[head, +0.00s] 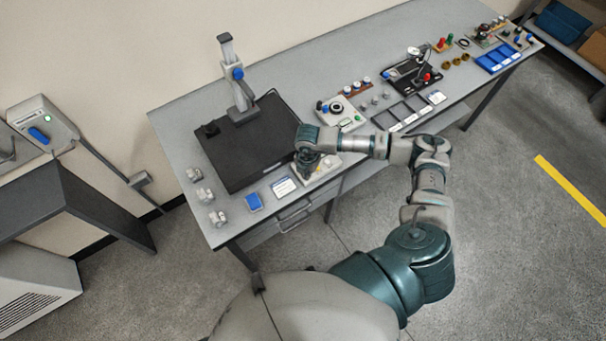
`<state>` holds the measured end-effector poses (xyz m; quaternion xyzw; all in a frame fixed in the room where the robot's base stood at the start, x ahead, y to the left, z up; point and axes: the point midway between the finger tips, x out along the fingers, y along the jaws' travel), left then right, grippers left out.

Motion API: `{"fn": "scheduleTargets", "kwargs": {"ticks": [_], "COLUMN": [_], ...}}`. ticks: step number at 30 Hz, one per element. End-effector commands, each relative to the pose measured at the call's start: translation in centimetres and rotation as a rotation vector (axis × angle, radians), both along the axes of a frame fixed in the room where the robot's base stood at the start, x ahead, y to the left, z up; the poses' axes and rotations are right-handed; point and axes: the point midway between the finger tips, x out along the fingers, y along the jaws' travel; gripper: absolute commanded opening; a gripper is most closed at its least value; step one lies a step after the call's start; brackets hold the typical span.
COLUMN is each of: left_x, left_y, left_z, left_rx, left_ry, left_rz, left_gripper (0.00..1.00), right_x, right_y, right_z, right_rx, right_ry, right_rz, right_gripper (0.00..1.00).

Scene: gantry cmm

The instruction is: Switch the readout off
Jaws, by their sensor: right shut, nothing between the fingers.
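A small light-grey control box (326,168) sits at the front edge of the bench, right of the black plate, with small dark and coloured parts on its top. It may be the readout; its display and switch are too small or hidden to tell. My right gripper (308,168) is shut and empty, pointing down over the left part of this box and hiding part of it. I cannot tell whether the fingertips touch it. My left gripper is not in view.
A black plate (240,160) carries a grey column stand (238,85). Silver parts (205,195), a blue block (254,201) and a white-blue card (284,187) lie near the front left edge. Another grey panel (340,115) with knobs, trays (400,115) and gauges stand further right.

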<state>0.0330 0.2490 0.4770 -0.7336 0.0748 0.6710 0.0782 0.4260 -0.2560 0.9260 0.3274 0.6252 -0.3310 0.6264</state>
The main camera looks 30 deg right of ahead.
Motion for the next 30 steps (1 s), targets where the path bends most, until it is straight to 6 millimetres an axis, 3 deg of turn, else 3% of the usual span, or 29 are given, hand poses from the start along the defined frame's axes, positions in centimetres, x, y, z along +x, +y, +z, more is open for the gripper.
{"fn": "scheduleTargets", "kwargs": {"ticks": [16, 30], "left_x": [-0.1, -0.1], "left_y": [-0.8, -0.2], "left_z": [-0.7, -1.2], "left_rx": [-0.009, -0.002], "left_ry": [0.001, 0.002], "left_rz": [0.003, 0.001], "left_gripper": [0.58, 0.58], "right_x": [0.0, 0.0], "right_y": [0.2, 0.0], "right_z": [-0.8, -1.6], "right_rx": [-0.001, 0.000], "right_ry": [0.000, 0.000], "right_rz": [0.000, -0.001], "right_gripper": [0.00, 0.00]}}
